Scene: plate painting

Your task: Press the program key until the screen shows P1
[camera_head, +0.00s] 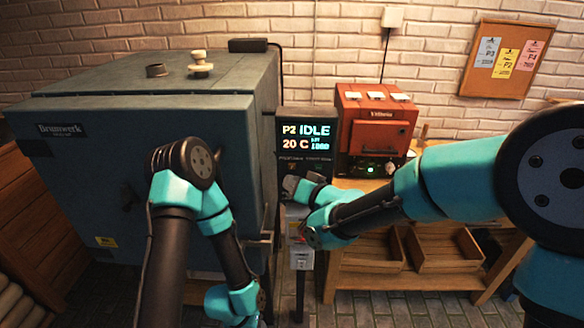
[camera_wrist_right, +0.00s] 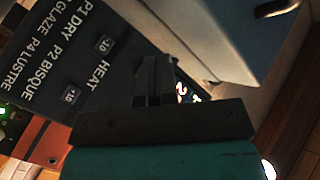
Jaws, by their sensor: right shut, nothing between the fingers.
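The controller's screen (camera_head: 308,137) is lit in the head view and reads P2 IDLE, 20 C, with smaller text at its right. Small labels sit just below it, too small to read surely. My right gripper (camera_head: 294,184) is shut and empty, close in front of the panel below the screen; I cannot tell whether it touches. In the right wrist view its shut fingers (camera_wrist_right: 153,72) lie over the dark panel (camera_wrist_right: 110,75), which shows P1 DRY, P2 BISQUE, HEAT and keys marked -10 and +10. The program key is not clearly seen. My left gripper is out of view.
A large blue-grey kiln (camera_head: 110,120) stands left of the controller. A small red kiln (camera_head: 375,125) stands on a wooden bench (camera_head: 350,290) to the right. A cork board (camera_head: 507,58) with several cards hangs on the brick wall.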

